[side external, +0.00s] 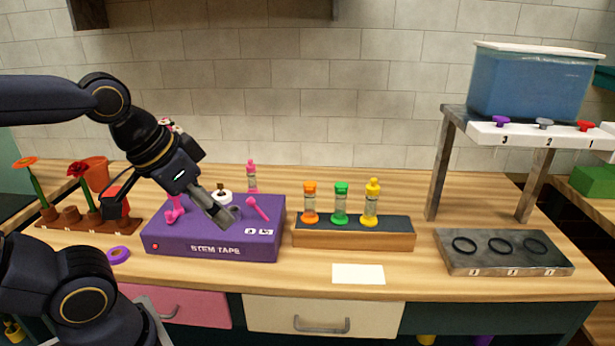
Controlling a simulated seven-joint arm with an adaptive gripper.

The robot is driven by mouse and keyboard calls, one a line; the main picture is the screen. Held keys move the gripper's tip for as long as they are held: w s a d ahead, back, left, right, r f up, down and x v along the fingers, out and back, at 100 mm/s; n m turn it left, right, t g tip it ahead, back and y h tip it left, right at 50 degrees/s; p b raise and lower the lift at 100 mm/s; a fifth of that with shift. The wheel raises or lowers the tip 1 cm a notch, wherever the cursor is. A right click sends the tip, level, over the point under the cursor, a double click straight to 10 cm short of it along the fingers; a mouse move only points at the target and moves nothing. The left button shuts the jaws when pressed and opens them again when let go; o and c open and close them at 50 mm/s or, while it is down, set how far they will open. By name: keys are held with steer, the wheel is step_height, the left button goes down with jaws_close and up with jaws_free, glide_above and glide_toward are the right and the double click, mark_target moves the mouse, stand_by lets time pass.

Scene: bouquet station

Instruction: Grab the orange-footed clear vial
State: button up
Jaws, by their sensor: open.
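The orange-footed clear vial (310,204) stands upright at the left end of a wooden rack (352,239) with a dark top. It has an orange cap and an orange foot. A green vial (341,204) and a yellow vial (371,204) stand to its right in the same rack. My gripper (228,221) is over the purple stem tape box (213,248), left of the rack and apart from the orange vial. It is open, and I see nothing held in it. Its fingers are small and partly blurred in this view.
A pink-capped vial (252,178) stands behind the purple box. A flower rack (88,227) is at the left. A grey block with rings (502,252) and a stand with a blue tank (530,83) are at the right. A white card (358,274) lies in front.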

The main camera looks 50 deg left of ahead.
steer(key=w+a+r+n+t, duration=0.1)
steer(key=w+a+r+n, duration=0.1)
steer(key=w+r, duration=0.5)
steer(key=n+g+y, duration=0.1)
steer(key=g, duration=0.1)
glide_above(312, 202)
steer(key=s, duration=0.6)
step_height(312, 202, down, 4)
steer(key=x, duration=0.9)
steer(key=s+x, duration=0.1)
steer(key=x, duration=0.4)
steer(key=shift+d+f, duration=0.15)
steer(key=shift+f, duration=0.2)
steer(key=x, duration=0.5)
steer(key=shift+w+f, duration=0.2)
steer(key=shift+w, duration=0.35)
jaws_close()
